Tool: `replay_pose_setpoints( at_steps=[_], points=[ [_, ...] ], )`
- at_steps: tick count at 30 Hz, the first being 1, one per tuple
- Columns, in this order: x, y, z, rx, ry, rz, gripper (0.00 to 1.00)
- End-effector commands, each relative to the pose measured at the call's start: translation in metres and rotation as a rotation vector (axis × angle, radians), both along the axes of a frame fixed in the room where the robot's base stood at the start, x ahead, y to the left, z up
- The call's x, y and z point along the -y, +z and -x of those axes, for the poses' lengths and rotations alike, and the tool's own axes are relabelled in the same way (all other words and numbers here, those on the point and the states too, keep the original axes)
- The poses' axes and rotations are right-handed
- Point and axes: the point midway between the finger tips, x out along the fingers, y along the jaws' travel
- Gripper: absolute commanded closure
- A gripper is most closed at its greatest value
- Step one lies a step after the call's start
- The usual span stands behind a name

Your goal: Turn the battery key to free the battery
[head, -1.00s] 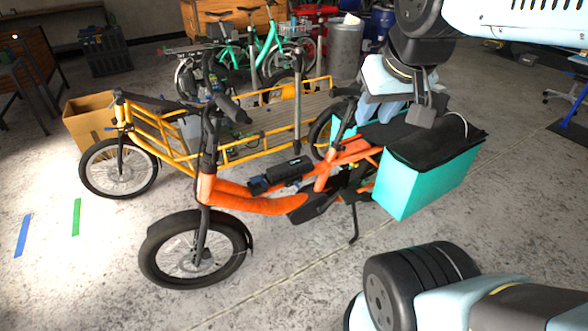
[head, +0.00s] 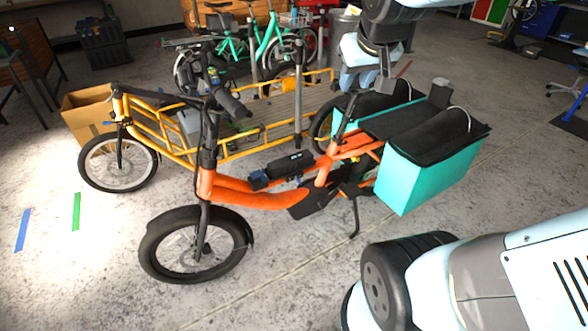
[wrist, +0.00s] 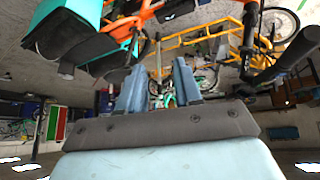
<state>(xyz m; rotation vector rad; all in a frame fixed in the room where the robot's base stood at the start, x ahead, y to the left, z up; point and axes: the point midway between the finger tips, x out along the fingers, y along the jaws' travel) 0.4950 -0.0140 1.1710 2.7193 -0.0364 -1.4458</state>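The orange cargo bike (head: 250,197) stands in the middle of the head view. A black battery (head: 291,164) lies along its frame. A small blue part (head: 260,180) sits at the battery's front end; I cannot tell whether it is the key or the lock. My gripper (head: 362,82) is in the air above the bike's rear half, up and to the right of the battery. In the wrist view, its two blue fingers (wrist: 157,78) are apart with nothing between them. Neither the battery nor a key can be made out clearly in the wrist view.
Teal panniers (head: 420,180) with black lids hang at the orange bike's rear. Its handlebar (head: 232,103) stands up left of the battery. A yellow cargo bike (head: 235,150) is close behind. The concrete floor in front is clear.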

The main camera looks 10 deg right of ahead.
Motion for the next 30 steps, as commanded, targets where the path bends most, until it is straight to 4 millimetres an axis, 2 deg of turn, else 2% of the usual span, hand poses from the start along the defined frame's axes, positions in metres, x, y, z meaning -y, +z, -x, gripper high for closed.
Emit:
replay_pose_setpoints(
  at_steps=[1,6,17,24,30],
  points=[
    [0.003,-0.005,-0.019,0.009,0.002,0.010,0.66],
    [0.013,-0.018,-0.077,0.068,0.021,0.043,0.66],
    [0.031,-0.067,-0.190,0.188,0.082,0.099,0.66],
    [0.039,-0.115,-0.254,0.268,0.133,0.120,0.66],
    [0.045,-0.163,-0.299,0.335,0.180,0.125,0.66]
  ],
)
